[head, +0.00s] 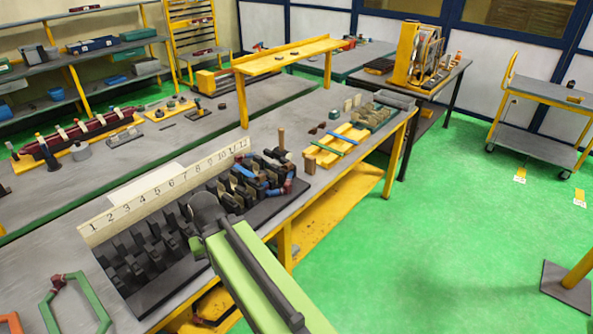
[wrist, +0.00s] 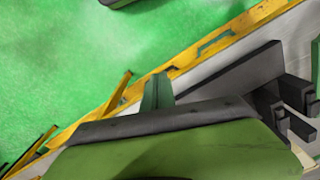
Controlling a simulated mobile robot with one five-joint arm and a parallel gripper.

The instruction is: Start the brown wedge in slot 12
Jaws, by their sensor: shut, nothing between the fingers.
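In the head view the dark stator block (head: 150,245) lies along the bench's front edge, behind it a cream strip (head: 165,190) numbered 1 to 12. Slot 12 is at its right end, among crowded dark teeth and blue and red winding parts (head: 268,190). Small upright brown pieces stand just beyond that end, one at the back (head: 281,140) and one in front (head: 309,165); I cannot tell which is the wedge. My green arm reaches over the block's middle. In the wrist view my gripper (wrist: 157,92) shows as narrow dark-green fingers, shut and empty, away from the brown pieces.
A yellow tray (head: 335,150) with a blue strip sits right of the block. A raised yellow shelf (head: 287,53) stands behind. Green and orange frames (head: 75,300) lie at the lower left.

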